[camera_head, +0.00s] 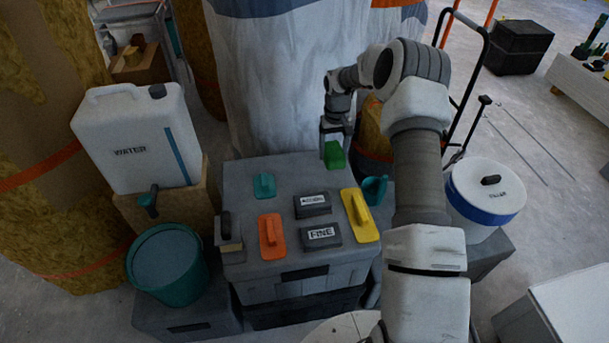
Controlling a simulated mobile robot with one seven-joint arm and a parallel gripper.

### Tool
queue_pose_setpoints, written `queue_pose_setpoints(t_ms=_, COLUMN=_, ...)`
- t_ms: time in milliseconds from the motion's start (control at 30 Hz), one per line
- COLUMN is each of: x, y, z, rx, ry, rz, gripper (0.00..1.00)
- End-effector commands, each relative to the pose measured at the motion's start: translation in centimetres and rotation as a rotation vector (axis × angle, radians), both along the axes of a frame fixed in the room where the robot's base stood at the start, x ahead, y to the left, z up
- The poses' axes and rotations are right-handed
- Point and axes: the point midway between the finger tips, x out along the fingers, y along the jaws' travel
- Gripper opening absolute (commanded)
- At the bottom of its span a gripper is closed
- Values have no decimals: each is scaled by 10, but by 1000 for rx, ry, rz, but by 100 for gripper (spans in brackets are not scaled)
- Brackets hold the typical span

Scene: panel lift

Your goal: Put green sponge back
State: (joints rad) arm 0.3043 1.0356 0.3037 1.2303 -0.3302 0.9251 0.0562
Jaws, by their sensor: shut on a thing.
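The green sponge (334,155) is a small bright green block near the back right corner of the grey box top. My gripper (334,140) points down from above and is shut on the green sponge. I cannot tell whether the sponge touches the box top or hangs just above it. My arm comes in from the lower right, in front of the white bucket side.
The grey box top (236,182) carries a teal float (264,186), an orange float (271,236), a yellow float (360,215) and two dark blocks, one labelled FINE (321,235). A water canister (137,135) and teal bucket (168,264) stand left; a white lidded bucket (487,187) stands right.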

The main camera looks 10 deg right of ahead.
Motion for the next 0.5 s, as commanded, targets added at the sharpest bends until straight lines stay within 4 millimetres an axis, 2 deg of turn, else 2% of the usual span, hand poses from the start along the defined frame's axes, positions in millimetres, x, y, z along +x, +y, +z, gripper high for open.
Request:
queue_pose_setpoints(t_ms=33, x=3, y=14, z=-11, rx=2, ry=1, rz=5, gripper=16)
queue_pose_setpoints(t_ms=100, x=8, y=30, z=-22, rx=2, ry=1, rz=5, gripper=16)
queue_pose_setpoints(t_ms=300, x=19, y=68, z=-45, rx=2, ry=0, rz=3, gripper=16)
queue_pose_setpoints(t_ms=500, x=24, y=83, z=-53, rx=1, ry=-1, rz=0, gripper=16)
